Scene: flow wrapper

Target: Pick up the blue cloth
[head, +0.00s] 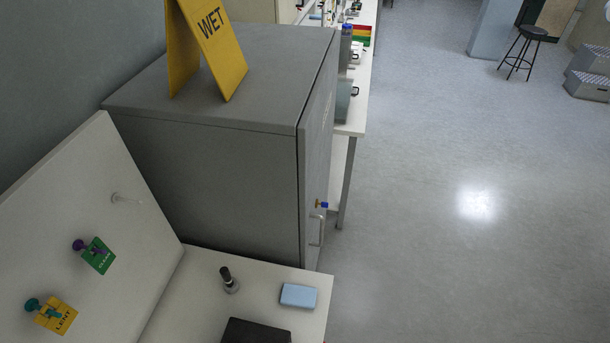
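A light blue folded cloth (299,295) lies flat on the white bench top (200,290), close to its right edge at the bottom of the head view. Nothing covers it. Neither of my grippers shows in the head view.
A dark bottle-like item (229,280) stands left of the cloth, and a black box (256,331) lies in front. A grey cabinet (210,170) with a yellow WET sign (212,45) rises behind. A pegboard panel (85,220) with tags stands left. Open floor (450,250) lies right.

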